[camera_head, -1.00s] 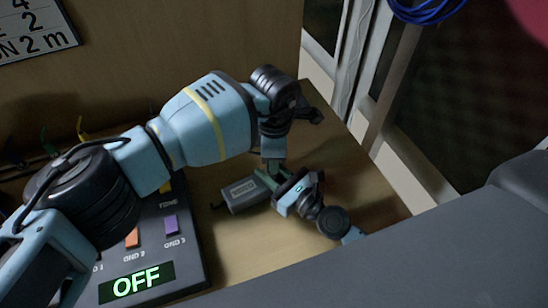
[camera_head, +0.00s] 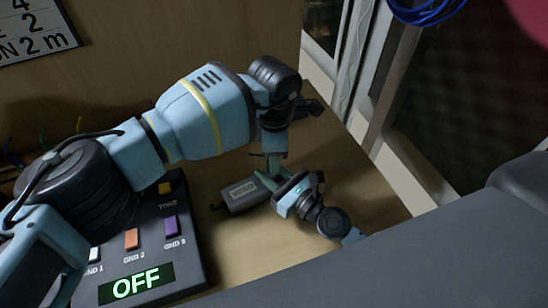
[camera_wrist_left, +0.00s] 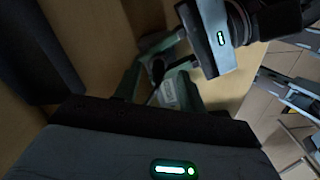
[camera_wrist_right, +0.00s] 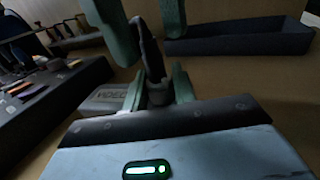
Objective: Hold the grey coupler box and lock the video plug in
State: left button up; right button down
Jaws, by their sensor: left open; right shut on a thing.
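The grey coupler box (camera_head: 241,195) lies on the wooden tabletop, with a label on top. Its label side shows behind my right fingers in the right wrist view (camera_wrist_right: 103,98). My right gripper (camera_head: 268,180) is at the box's right end, shut on a dark round plug (camera_wrist_right: 157,92). A dark cable or boot rises from it. Whether the plug sits in the box is hidden. My left gripper (camera_head: 272,160) points down just above the right one, open. Its fingers (camera_wrist_right: 147,30) stand on either side of the dark boot, apparently with gaps.
A dark control panel (camera_head: 192,245) with coloured keys and a green OFF display stands left of the box. A dark tray (camera_wrist_right: 240,42) shows in the right wrist view. Bare tabletop (camera_head: 235,248) lies in front of the box. My left arm spans above the panel.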

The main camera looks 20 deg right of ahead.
pick_arm(q)
notch_tip(320, 180, up, 10)
dwell(0.4)
pick_arm(e)
jog(key=c, duration=1.1)
grip_release()
jog(key=shift+o, duration=0.2)
jog(key=v, duration=1.2)
jog(key=shift+d, duration=0.1)
